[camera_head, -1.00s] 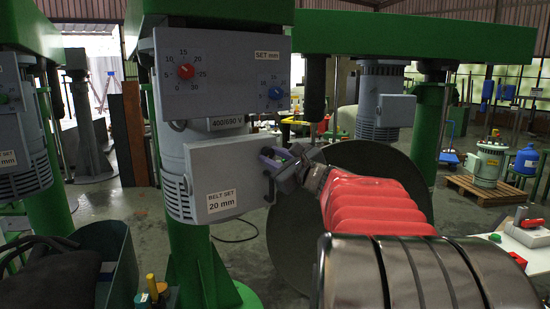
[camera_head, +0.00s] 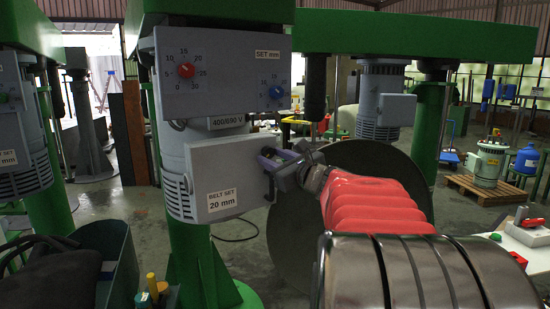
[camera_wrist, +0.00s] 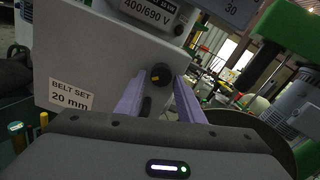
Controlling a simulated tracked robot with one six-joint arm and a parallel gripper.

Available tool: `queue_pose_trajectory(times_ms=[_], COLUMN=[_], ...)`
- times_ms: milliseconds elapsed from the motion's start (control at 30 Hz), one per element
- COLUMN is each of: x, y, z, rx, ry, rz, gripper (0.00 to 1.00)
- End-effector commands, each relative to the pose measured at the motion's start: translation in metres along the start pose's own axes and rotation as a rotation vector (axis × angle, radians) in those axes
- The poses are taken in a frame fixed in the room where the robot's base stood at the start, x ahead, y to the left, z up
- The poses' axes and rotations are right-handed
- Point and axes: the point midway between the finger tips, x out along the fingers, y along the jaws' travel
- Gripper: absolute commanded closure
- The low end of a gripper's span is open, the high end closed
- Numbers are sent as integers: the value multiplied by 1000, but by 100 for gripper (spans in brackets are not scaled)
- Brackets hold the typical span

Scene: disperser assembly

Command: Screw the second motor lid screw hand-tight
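The grey motor lid (camera_head: 238,172) with the "BELT SET 20 mm" label is upright on the motor at centre left in the head view. My gripper (camera_head: 275,160), with purple fingers, is at the lid's right edge. In the wrist view, a round black screw head (camera_wrist: 161,75) shows at the lid's edge, between the tips of my gripper (camera_wrist: 161,82). The fingers are apart with the screw head between them. I cannot tell whether both touch it. Another dark part (camera_wrist: 146,106) shows lower between the fingers. The screw's thread is hidden.
A control box (camera_head: 222,75) with red and blue knobs sits just above the lid. A large dark disc (camera_head: 375,165) stands behind my arm. A green bin (camera_head: 118,262) is at the lower left. A white table (camera_head: 525,232) is at the right.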

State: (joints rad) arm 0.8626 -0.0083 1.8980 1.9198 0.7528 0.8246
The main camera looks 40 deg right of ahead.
Motion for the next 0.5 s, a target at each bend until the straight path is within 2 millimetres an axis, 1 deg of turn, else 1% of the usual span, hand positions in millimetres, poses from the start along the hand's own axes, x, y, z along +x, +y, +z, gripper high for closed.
queue_pose_trajectory(times_ms=[33,100,133,367,500], x=[0,0,0,-1,-6], y=[0,0,0,0,-1], z=[1,2,2,4,4], rx=[-1,-2,-2,-3,-4], ry=[-2,-3,-4,-6,-6], rz=[0,0,0,-1,-1], gripper=[61,57,56,56,56])
